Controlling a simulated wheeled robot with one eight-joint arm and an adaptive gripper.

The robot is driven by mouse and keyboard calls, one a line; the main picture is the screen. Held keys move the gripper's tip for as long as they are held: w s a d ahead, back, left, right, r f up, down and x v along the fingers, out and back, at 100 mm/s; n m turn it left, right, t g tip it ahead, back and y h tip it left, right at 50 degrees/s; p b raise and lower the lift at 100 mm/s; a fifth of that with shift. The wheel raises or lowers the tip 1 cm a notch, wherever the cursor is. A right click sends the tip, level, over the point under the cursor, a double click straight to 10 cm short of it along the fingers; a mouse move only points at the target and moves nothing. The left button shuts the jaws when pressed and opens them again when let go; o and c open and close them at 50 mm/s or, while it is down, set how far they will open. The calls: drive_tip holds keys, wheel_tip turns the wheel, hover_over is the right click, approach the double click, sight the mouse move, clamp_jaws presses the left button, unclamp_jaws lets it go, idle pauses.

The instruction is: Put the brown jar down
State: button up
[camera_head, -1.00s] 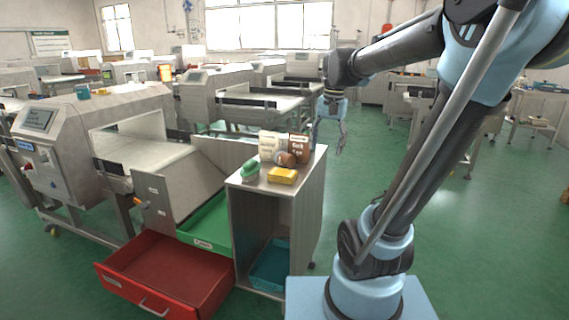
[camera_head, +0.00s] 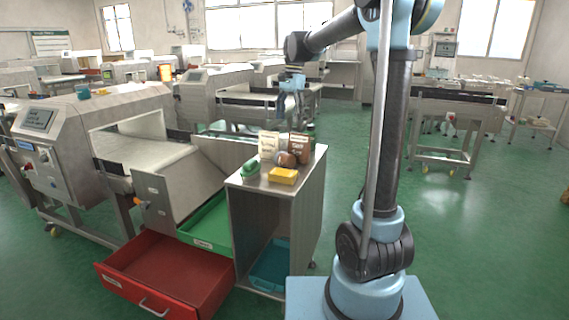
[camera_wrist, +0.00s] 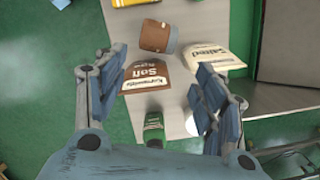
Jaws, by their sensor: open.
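The brown jar (camera_head: 287,159) sits on top of the small grey cabinet (camera_head: 240,182), in front of the brown and cream packets. My gripper (camera_head: 293,100) is open and empty above the back of the cabinet. In the wrist view my gripper (camera_wrist: 160,80) has its fingers spread wide, with the brown packet (camera_wrist: 146,76) beneath the gap.
A yellow item (camera_head: 283,176) and a green item (camera_head: 250,169) are at the cabinet's front. A red drawer (camera_head: 165,275) stands open at lower left.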

sight(285, 155)
drive_tip(key=f, duration=0.5)
drive_tip(key=s+a+f, duration=0.1)
drive_tip(key=f, duration=0.4)
drive_tip(key=s+f, duration=0.1)
drive_tip(key=f, duration=0.5)
drive_tip(key=shift+a, duration=0.2)
drive_tip(key=shift+c, duration=0.6)
drive_tip(key=shift+s, duration=0.1)
drive_tip(key=c, duration=0.8)
drive_tip(key=shift+r, duration=0.1)
